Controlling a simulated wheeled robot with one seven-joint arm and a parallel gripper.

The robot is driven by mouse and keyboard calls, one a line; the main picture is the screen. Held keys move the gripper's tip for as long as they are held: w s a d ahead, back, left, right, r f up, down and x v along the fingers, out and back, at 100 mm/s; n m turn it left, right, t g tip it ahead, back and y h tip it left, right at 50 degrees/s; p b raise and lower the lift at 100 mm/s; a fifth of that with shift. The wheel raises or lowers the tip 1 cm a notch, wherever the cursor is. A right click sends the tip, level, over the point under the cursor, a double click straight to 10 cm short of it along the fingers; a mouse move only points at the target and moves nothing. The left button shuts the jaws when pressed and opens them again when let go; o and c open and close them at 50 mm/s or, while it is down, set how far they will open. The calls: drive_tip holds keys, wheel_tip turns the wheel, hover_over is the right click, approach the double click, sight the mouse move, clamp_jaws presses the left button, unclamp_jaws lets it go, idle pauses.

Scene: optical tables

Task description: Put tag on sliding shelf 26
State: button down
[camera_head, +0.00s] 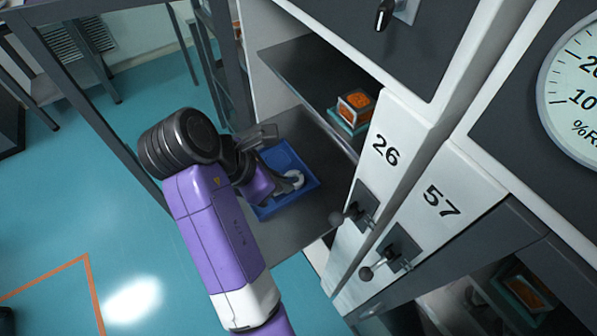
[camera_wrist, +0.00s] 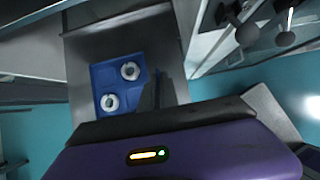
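The pulled-out grey shelf (camera_head: 290,228) lies beside the white panel marked 26 (camera_head: 385,150). A blue tray (camera_head: 310,183) rests on this shelf. White ring-shaped pieces, which may be the tags, lie in it; one (camera_head: 295,178) shows in the head view. The wrist view shows two in the tray (camera_wrist: 123,92): an upper ring (camera_wrist: 130,71) and a lower ring (camera_wrist: 110,102). My gripper (camera_head: 275,158) is over the tray with its fingers apart, and I see nothing between them. It hides part of the tray.
A panel marked 57 (camera_head: 438,202) stands to the right. Lever handles (camera_head: 345,214) stick out below both numbers. An upper shelf (camera_head: 310,75) holds an orange-filled container (camera_head: 356,105) above and right of the tray. A dark metal frame stands left; the teal floor (camera_head: 60,210) is open.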

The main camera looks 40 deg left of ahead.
wheel_tip(320, 180, down, 20)
drive_tip(key=shift+r, duration=0.1)
idle(0.4)
drive_tip(key=c, duration=1.6)
unclamp_jaws()
drive_tip(key=shift+r, duration=0.1)
drive_tip(key=v, duration=1.2)
drive_tip(key=shift+w, duration=0.1)
